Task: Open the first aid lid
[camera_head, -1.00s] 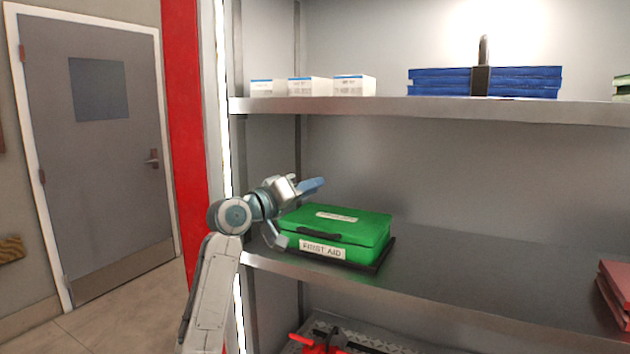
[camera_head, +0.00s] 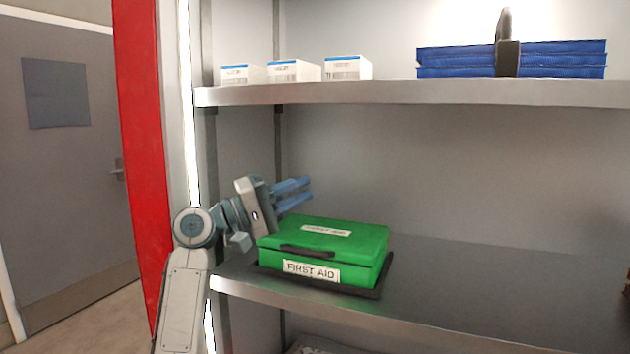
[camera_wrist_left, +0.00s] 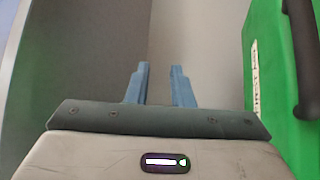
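The green first aid case (camera_head: 325,272) lies on a black tray (camera_head: 385,278) on the middle shelf, with its lid (camera_head: 345,240) shut and a black handle (camera_head: 307,252) at the front. My left gripper (camera_head: 308,188) is over the case's back left edge, above the lid and apart from it as far as I can see. In the left wrist view its two blue fingers (camera_wrist_left: 160,70) are parted with nothing between them. There the green lid (camera_wrist_left: 275,85) and black handle (camera_wrist_left: 303,55) are at the right. My right gripper is in neither view.
The upper shelf (camera_head: 400,94) holds several white boxes (camera_head: 292,71) and a stack of blue packs (camera_head: 560,60). The shelf's side post and a red panel (camera_head: 140,130) stand close to my left arm.

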